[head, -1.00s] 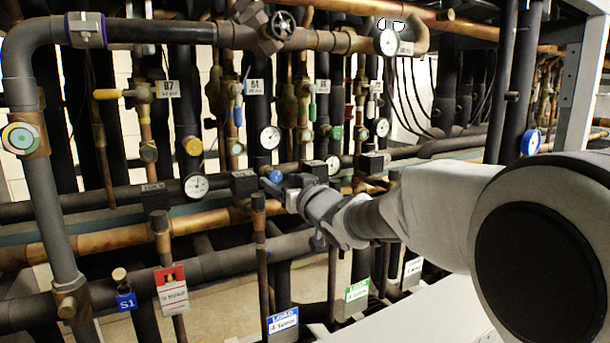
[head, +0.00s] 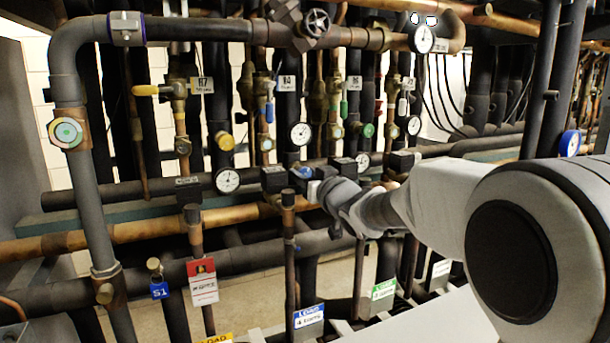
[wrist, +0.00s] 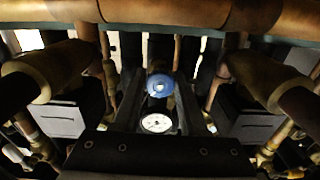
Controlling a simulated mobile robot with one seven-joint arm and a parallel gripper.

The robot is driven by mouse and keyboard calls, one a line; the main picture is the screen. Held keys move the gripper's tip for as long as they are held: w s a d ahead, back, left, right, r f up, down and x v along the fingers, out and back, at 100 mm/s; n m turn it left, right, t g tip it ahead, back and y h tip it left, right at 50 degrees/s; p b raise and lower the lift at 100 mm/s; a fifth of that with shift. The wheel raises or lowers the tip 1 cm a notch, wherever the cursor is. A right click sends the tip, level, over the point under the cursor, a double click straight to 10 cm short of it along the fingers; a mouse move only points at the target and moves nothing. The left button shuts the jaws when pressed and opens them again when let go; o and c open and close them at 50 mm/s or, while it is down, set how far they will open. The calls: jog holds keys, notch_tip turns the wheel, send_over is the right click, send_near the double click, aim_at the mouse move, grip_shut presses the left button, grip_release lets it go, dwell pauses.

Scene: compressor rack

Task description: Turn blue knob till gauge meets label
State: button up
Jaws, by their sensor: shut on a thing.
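The blue knob (head: 304,173) sits on the dark horizontal pipe near the middle of the head view. In the wrist view the round blue knob (wrist: 160,85) lies between the two dark fingers of my gripper (wrist: 158,92), which is shut on it. My gripper (head: 316,178) reaches it from the right in the head view and partly hides it. A white-faced dial gauge (head: 301,134) is just above the knob; a gauge (wrist: 156,123) shows below the knob in the wrist view. A white label tag (head: 288,83) hangs above that gauge. The needle is too small to read surely.
Another gauge (head: 228,180) is to the left, beside black blocks on the pipe. A copper pipe (head: 150,232) runs below. Upright capped pipes (head: 288,225) stand close in front of the rack.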

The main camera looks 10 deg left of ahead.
grip_shut()
jog(key=shift+b, duration=0.35)
jog(key=shift+f+n+b, duration=0.15)
jog(key=shift+n+b, duration=0.45)
jog(key=shift+n, duration=0.2)
jog(key=shift+n+b, duration=0.9)
jog(key=shift+n, duration=0.1)
jog(key=shift+n+b, duration=0.7)
jog(key=shift+n, duration=0.4)
jog(key=shift+r, duration=0.2)
jog(key=o, duration=1)
grip_release()
